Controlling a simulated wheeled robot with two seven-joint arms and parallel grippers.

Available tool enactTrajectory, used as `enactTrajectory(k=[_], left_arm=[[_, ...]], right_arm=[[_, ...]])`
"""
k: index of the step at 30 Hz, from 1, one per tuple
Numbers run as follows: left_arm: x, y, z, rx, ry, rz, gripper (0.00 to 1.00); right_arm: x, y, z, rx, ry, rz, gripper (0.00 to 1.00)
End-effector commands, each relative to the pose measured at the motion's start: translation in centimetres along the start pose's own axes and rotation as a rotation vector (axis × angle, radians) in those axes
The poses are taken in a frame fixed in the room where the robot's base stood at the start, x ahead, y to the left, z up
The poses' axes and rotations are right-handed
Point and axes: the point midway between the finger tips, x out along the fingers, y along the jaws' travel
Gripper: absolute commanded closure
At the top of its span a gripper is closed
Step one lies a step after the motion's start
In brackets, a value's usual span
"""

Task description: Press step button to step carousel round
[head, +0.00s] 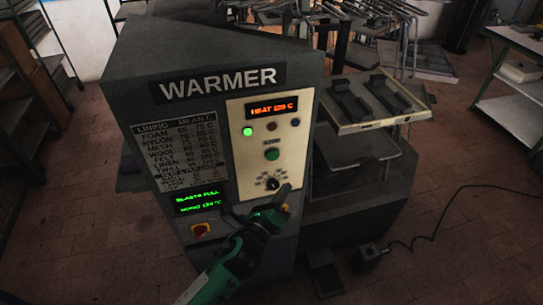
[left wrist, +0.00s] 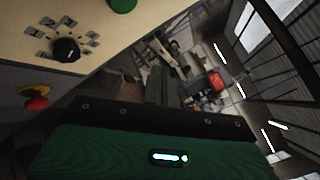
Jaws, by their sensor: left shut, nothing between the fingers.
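The grey warmer cabinet (head: 140,75) has a cream control panel (head: 241,125). On the panel are a green push button (head: 271,154) and a black rotary knob (head: 272,184) below it. No readable label tells which control is the step button. In the left wrist view the knob (left wrist: 66,50) is at upper left and the green button (left wrist: 122,5) at the top edge. My left gripper (head: 286,190) is shut and empty, its tip just right of the knob in the picture; contact cannot be told. Its dark fingers (left wrist: 162,85) show in the wrist view. My right gripper is out of view.
An orange heat display (head: 271,108) tops the panel. A tray with dark pads (head: 368,105) stands right of the cabinet. A pedal-like box (head: 367,257) and cable lie on the floor.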

Motion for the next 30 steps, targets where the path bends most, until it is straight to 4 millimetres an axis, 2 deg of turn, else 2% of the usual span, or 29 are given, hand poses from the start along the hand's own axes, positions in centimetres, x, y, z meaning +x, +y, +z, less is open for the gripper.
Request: enactTrajectory(k=[8,21,30], left_arm=[[0.8,0.6,0.6,0.001,0.0,0.001,1.0],[4.9,3.7,3.5,0.001,0.001,0.002,1.0],[6.1,4.5,4.4,-0.002,0.0,0.002,1.0]], right_arm=[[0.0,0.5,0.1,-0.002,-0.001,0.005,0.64],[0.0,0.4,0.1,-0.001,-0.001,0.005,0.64],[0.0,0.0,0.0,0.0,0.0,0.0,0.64]])
